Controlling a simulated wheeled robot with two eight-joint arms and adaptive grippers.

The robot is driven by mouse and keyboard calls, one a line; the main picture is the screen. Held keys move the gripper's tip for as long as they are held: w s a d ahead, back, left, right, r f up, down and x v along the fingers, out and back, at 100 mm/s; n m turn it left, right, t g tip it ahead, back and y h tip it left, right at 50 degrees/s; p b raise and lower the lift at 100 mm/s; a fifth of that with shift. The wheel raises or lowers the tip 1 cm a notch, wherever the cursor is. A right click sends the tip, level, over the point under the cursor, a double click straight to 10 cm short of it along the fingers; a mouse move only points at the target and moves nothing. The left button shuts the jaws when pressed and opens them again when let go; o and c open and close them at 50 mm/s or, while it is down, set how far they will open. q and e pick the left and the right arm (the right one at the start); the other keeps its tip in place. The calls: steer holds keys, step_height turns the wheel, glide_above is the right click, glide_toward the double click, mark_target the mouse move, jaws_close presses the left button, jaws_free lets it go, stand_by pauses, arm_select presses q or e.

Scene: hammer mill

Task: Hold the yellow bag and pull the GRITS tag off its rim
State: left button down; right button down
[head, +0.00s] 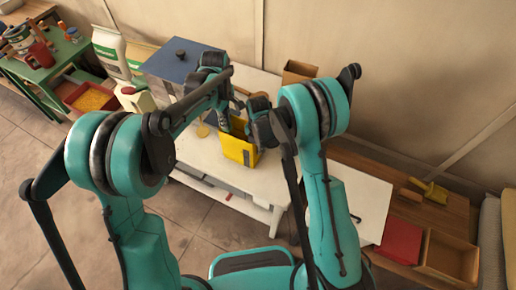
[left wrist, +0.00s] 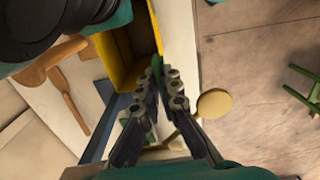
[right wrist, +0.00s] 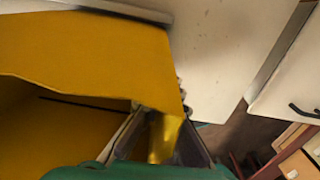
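The yellow bag (head: 238,148) stands upright and open on the white table. Its yellow wall also shows in the left wrist view (left wrist: 119,57) and fills much of the right wrist view (right wrist: 90,50). My left gripper (head: 224,124) is at the rim; its fingertips (left wrist: 163,70) close on a small green piece, which looks like the GRITS tag (left wrist: 158,66), though no lettering is readable. My right gripper (head: 250,128) is at the bag's right side; its fingers (right wrist: 160,140) pinch a fold of the yellow wall. My arms hide part of the bag.
A blue-grey box (head: 178,60) stands behind left. A green bench (head: 50,60) is far left. A wooden table (head: 445,215) with a red box (head: 401,240) is right.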

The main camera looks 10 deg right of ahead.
arm_select(q)
steer(key=shift+r, duration=0.15)
stand_by(0.3)
steer(key=shift+r, duration=3.2)
arm_select(e)
steer(key=c, duration=1.6)
jaws_free()
steer(key=shift+c, duration=0.2)
steer(key=shift+r, duration=0.1)
